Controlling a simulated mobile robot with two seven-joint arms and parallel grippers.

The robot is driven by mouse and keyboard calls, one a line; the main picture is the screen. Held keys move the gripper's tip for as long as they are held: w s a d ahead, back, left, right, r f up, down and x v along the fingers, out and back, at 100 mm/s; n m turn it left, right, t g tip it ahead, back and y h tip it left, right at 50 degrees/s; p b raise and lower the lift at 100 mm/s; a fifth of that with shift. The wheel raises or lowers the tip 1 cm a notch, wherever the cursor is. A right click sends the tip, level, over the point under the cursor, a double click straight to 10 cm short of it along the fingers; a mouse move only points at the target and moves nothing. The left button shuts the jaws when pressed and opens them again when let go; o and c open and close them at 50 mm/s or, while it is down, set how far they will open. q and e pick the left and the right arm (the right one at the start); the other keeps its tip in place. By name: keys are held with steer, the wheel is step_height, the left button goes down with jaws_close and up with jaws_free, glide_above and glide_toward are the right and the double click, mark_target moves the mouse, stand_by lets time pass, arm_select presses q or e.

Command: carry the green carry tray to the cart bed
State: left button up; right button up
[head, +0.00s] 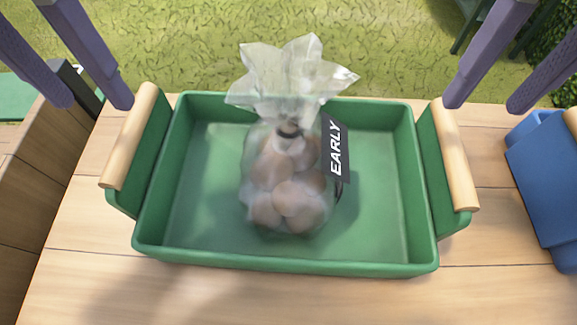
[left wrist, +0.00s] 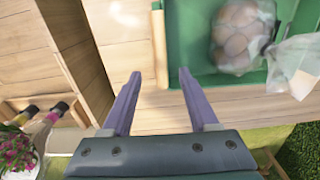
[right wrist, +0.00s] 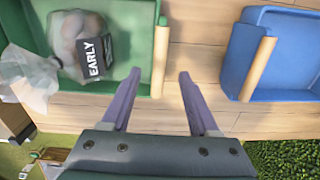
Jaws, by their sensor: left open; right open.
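The green carry tray (head: 200,255) sits on a wooden plank surface in the middle of the head view, with a wooden handle at each end. A clear bag of round brown bulbs (head: 285,185) with a black "EARLY" tag (head: 335,148) stands inside it. My left gripper (head: 98,105) is open and empty beside the left handle (head: 130,135); in the left wrist view the tray handle (left wrist: 159,48) lies beyond its fingers. My right gripper (head: 482,108) is open and empty near the right handle (head: 455,155), which also shows in the right wrist view (right wrist: 160,60). I cannot identify the cart bed.
A blue tray (head: 545,180) with a wooden handle stands to the right on the same planks (head: 490,295). A wooden side wall (head: 40,180) is at the left. Bottles (left wrist: 55,112) and pink flowers (left wrist: 18,150) show in the left wrist view. Grass lies behind.

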mark_target(122, 134)
arm_select(q)
step_height(122, 134, down, 10)
steer(key=shift+r, duration=0.2)
arm_select(e)
step_height(122, 134, down, 10)
steer(key=shift+r, duration=0.2)
arm_select(q)
jaws_close()
arm_select(e)
jaws_close()
arm_select(q)
steer(key=shift+r, duration=0.1)
stand_by(0.6)
